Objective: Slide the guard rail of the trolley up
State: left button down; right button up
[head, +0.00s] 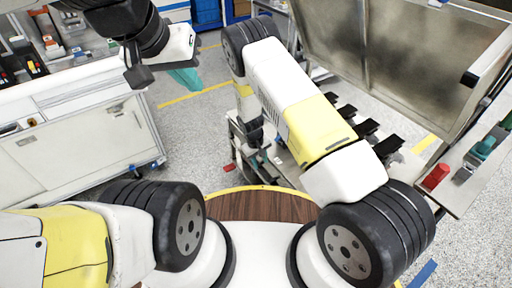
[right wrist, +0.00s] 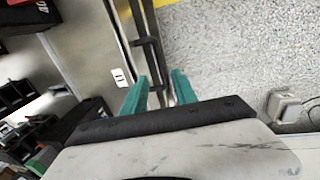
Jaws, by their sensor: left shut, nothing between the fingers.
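The trolley (head: 285,165) is low in the middle of the head view, largely hidden behind my right arm, with a red part at its lower left. In the right wrist view a dark bar (right wrist: 149,52) with a short crosspiece runs beside a grey metal panel; it looks like the guard rail. My right gripper (right wrist: 160,92) has its teal fingers apart, with the lower end of the bar appearing between them; contact cannot be told. In the head view that gripper (head: 266,157) is mostly hidden beside the trolley. My left gripper (head: 187,79) is shut and empty, above the floor at upper left.
A white cabinet bench (head: 75,150) on casters stands at the left. An open metal panel (head: 395,60) and a shelf with a red part (head: 436,176) are at the right. Several black parts (head: 365,130) lie behind my right arm. Speckled floor (head: 195,130) is clear between bench and trolley.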

aim_at(263, 173)
jog(key=f, duration=0.5)
jog(key=w+d+f, duration=0.1)
jog(key=f, duration=0.1)
jog(key=shift+f, duration=0.4)
jog(key=shift+s, duration=0.1)
grip_shut()
dwell(1.0)
